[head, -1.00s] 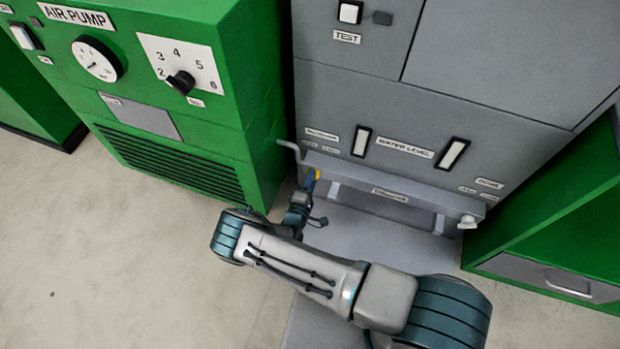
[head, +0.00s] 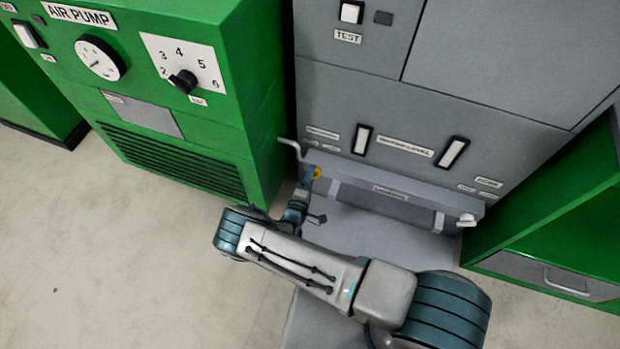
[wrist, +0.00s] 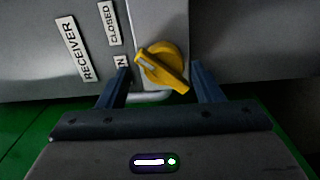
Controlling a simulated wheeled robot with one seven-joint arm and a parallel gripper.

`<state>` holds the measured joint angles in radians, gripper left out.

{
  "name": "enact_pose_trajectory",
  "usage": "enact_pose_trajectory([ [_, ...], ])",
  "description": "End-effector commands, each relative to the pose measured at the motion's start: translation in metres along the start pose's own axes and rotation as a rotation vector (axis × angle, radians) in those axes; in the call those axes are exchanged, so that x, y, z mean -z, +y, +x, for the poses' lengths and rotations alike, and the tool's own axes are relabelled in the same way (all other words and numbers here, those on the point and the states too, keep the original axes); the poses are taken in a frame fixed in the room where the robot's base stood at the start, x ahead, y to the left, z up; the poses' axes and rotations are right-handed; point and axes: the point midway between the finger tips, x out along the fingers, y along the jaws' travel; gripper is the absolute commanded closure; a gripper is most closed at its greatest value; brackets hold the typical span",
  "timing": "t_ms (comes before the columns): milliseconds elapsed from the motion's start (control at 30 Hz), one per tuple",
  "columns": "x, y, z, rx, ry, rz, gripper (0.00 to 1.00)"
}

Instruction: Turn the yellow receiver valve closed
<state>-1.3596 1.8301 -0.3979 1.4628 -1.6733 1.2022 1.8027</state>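The yellow receiver valve (wrist: 163,66) is a rounded knob with a raised bar handle. In the wrist view the bar slants from upper left to lower right. My gripper (wrist: 160,72) is open, with one blue finger on each side of the knob. I cannot tell whether either finger touches it. A RECEIVER label (wrist: 73,48) and a CLOSED label (wrist: 109,22) are left of the valve. A lower label is partly hidden by the left finger.
A grey cabinet (head: 450,100) with a protruding lower bar (head: 400,185) stands behind the valve. A bent grey handle (head: 290,146) is at the bar's left end, and a pale knob (head: 467,219) at its right. The green air pump cabinet (head: 225,150) stands close on the left.

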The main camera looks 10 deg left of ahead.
Motion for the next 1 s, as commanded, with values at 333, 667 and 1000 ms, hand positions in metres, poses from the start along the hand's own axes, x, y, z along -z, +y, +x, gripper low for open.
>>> enact_pose_trajectory([
  [333,-0.004,-0.002,-0.009,0.006,-0.006,-0.005,0.40],
  [667,-0.001,0.000,-0.079,0.006,-0.001,-0.005,0.40],
  [1000,-0.001,0.000,-0.133,0.003,-0.001,-0.004,0.40],
])
